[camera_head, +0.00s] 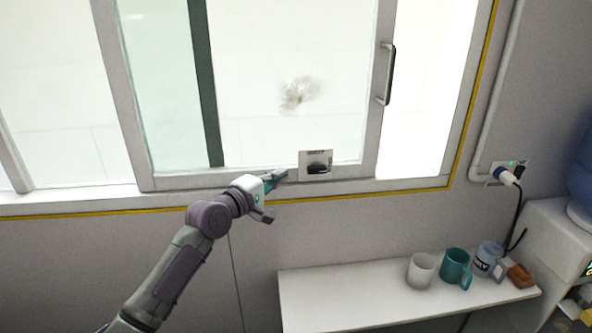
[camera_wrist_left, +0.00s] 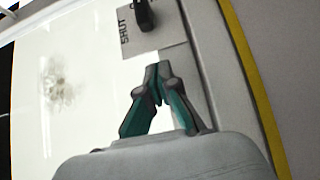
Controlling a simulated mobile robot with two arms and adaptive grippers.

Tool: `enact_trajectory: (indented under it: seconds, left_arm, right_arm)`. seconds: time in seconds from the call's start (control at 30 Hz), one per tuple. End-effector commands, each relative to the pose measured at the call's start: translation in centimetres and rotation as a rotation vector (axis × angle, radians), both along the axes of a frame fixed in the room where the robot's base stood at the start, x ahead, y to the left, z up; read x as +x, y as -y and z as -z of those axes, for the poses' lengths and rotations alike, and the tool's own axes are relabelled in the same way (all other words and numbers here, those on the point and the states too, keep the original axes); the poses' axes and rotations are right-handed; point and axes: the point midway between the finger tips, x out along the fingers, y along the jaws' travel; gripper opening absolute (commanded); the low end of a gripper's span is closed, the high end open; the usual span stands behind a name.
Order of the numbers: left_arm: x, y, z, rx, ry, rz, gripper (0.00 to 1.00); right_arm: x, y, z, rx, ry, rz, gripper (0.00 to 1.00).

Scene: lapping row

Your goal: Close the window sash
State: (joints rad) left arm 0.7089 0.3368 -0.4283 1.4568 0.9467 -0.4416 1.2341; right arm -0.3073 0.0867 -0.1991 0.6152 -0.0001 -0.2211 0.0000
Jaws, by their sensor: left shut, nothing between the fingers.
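The sliding window sash (camera_head: 382,130) has a pale grey frame and a dark upright handle (camera_head: 388,75) on its right stile. A wide bright strip lies between this stile and the right side of the window frame (camera_head: 462,130), so the sash stands open. A white label (camera_head: 315,174) with a small dark piece sits on the bottom rail; in the left wrist view the label (camera_wrist_left: 167,38) reads "SHUT". My left gripper (camera_head: 284,176) is shut and empty, just left of the label in front of the bottom rail. I cannot tell whether it touches. My right gripper is out of view.
A white shelf (camera_head: 340,290) below the window holds a white mug (camera_head: 421,270), a teal mug (camera_head: 455,267), a grey mug (camera_head: 487,259) and a brown block (camera_head: 520,276). A plug and socket (camera_head: 507,175) are on the right wall. A smudge (camera_head: 298,95) marks the glass.

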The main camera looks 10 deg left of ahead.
Motion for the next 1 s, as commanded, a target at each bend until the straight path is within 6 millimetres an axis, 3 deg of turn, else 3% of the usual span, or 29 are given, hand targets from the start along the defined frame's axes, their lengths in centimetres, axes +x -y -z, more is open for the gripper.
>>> enact_trajectory:
  seconds: [0.03,0.3,0.83,1.0]
  left_arm:
    - [0.9,0.6,-0.3,0.000,0.000,0.000,0.00]
    - [1.5,3.9,-0.2,-0.001,-0.001,0.000,0.00]
    - [1.7,4.5,0.0,0.000,0.000,0.000,0.00]
    - [1.8,5.6,-0.1,-0.002,0.000,0.002,0.00]
  right_arm:
    - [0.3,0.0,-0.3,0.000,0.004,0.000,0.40]
    - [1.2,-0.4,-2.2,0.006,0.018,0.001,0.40]
    - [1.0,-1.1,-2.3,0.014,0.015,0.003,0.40]
    - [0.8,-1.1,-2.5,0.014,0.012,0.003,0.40]
